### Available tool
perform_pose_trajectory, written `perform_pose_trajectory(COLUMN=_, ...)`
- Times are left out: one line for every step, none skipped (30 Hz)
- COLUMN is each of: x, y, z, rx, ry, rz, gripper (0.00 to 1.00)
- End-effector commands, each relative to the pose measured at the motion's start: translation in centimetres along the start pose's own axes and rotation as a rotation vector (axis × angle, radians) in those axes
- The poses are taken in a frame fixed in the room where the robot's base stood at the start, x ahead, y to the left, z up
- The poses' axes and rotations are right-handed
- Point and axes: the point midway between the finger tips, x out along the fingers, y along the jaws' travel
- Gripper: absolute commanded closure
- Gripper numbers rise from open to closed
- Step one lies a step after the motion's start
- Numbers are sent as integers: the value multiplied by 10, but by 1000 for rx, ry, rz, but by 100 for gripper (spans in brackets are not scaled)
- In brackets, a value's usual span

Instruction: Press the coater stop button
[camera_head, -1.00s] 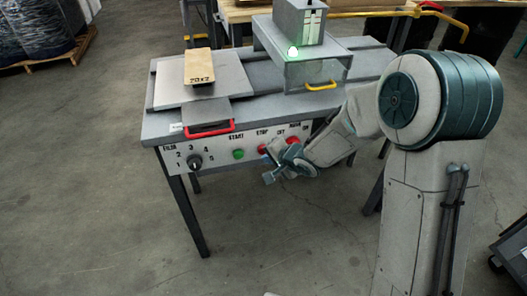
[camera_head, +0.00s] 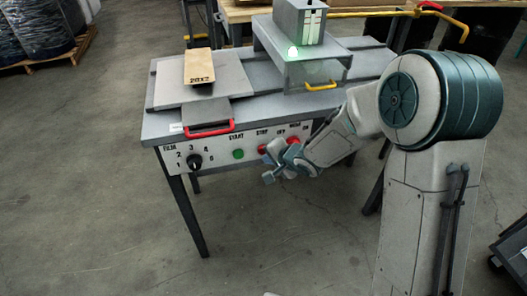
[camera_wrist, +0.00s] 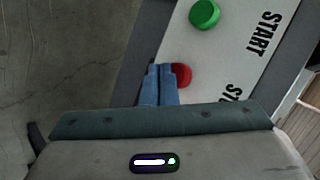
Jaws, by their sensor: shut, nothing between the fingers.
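The coater (camera_head: 270,75) is a grey table-like machine with a white front panel (camera_head: 219,152). The red stop button (camera_head: 262,148) sits under the STOP label, right of the green start button (camera_head: 238,154). In the wrist view the red stop button (camera_wrist: 182,75) is partly hidden behind my gripper (camera_wrist: 161,68), whose blue fingers are shut together and empty. The fingertips overlap the button's edge in that view; I cannot tell whether they touch it. In the head view my gripper (camera_head: 268,178) is just below and in front of the button. The green start button (camera_wrist: 204,14) also shows in the wrist view.
A red handle (camera_head: 210,131) juts from the table edge. A box (camera_head: 199,67) lies on top. Floor in front is clear.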

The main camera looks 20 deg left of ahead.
Motion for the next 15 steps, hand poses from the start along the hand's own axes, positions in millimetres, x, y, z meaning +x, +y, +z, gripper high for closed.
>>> perform_pose_trajectory(x=0, y=0, z=0, rx=0, ry=0, rz=0, gripper=100)
perform_pose_trajectory(x=0, y=0, z=0, rx=0, ry=0, rz=0, gripper=100)
perform_pose_trajectory(x=0, y=0, z=0, rx=0, ry=0, rz=0, gripper=100)
perform_pose_trajectory(x=0, y=-1, z=0, rx=0, ry=0, rz=0, gripper=100)
perform_pose_trajectory(x=0, y=-1, z=-1, rx=1, ry=0, rz=0, gripper=100)
perform_pose_trajectory(x=1, y=-2, z=-1, rx=1, ry=0, rz=0, gripper=100)
perform_pose_trajectory(x=2, y=-2, z=-2, rx=2, ry=-1, rz=1, gripper=100)
perform_pose_trajectory(x=2, y=-3, z=-2, rx=2, ry=-1, rz=1, gripper=100)
perform_pose_trajectory(x=3, y=-4, z=-3, rx=1, ry=-1, rz=1, gripper=100)
perform_pose_trajectory(x=4, y=-4, z=-3, rx=0, ry=-1, rz=1, gripper=100)
perform_pose_trajectory(x=4, y=-5, z=-4, rx=0, ry=-1, rz=0, gripper=100)
perform_pose_trajectory(x=5, y=-5, z=-4, rx=1, ry=-1, rz=0, gripper=100)
perform_pose_trajectory(x=6, y=-5, z=-4, rx=1, ry=-1, rz=0, gripper=100)
perform_pose_trajectory(x=6, y=-5, z=-4, rx=1, ry=0, rz=0, gripper=100)
perform_pose_trajectory(x=6, y=-4, z=-4, rx=0, ry=0, rz=0, gripper=100)
